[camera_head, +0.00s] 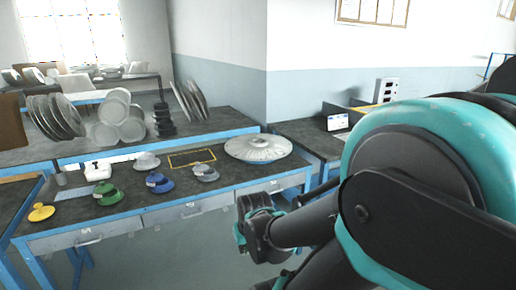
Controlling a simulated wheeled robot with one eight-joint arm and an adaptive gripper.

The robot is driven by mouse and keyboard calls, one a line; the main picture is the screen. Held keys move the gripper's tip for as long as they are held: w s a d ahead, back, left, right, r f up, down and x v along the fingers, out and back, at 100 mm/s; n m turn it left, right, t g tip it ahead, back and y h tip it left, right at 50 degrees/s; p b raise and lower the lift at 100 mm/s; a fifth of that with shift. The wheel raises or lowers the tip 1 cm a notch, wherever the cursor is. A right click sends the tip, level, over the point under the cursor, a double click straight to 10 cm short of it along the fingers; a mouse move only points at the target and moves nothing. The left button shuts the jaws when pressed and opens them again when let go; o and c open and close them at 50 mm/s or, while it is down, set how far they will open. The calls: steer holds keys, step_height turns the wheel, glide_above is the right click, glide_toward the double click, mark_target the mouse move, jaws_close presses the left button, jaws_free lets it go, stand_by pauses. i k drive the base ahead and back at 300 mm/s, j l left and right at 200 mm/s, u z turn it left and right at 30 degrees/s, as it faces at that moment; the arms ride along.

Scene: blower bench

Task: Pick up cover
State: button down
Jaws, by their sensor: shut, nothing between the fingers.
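A large round pale grey ribbed piece (258,149), which looks like the cover, lies flat on the right end of the dark bench top. Its near rim is close to the bench's front edge. My gripper (252,206) is small and dark at the end of my arm, in front of the bench drawers and lower in the picture than the cover. It is shut and empty, apart from the cover. Its fingertips are hard to make out against my dark wrist.
The bench (110,205) carries yellow (41,212), green (105,193), blue (158,183) and grey (205,173) capped parts. A yellow outlined rectangle (192,158) is empty. Discs (60,117) stand on a rear table. A small screen (338,122) is at right.

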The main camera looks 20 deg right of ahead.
mark_target(256, 147)
steer(key=z, duration=4.1)
steer(key=u, duration=3.55)
steer(key=i+l, duration=0.1)
steer(key=i, duration=0.25)
steer(key=i+l, duration=0.15)
steer(key=i, duration=0.2)
